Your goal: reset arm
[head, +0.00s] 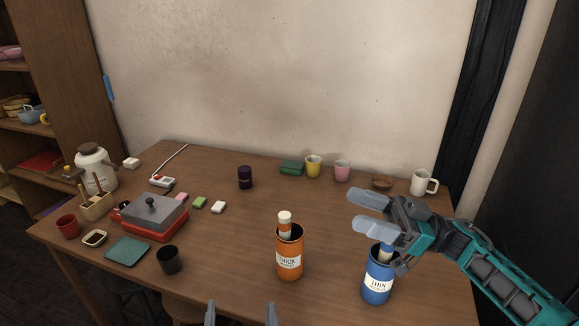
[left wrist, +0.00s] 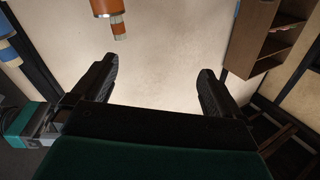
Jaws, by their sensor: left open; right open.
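My left gripper (head: 241,312) shows only as two spread fingertips at the bottom edge of the head view. It is open and empty, and its fingers also show in the left wrist view (left wrist: 160,70). My right gripper (head: 371,213) is open, with nothing between its fingers, at or above the blue "THIN" can (head: 378,284). That can stands near the front right edge and holds a white-topped item, partly hidden by the gripper. The orange "THICK" can (head: 289,265) stands to its left with a white-topped item (head: 285,222) sticking out.
The wooden table (head: 235,245) is clear between the orange can and the black cup (head: 168,260). A grey-lidded red grill (head: 152,216), a jug (head: 95,169) and small items crowd the left. Cups, a bowl and a white mug (head: 421,183) line the back right.

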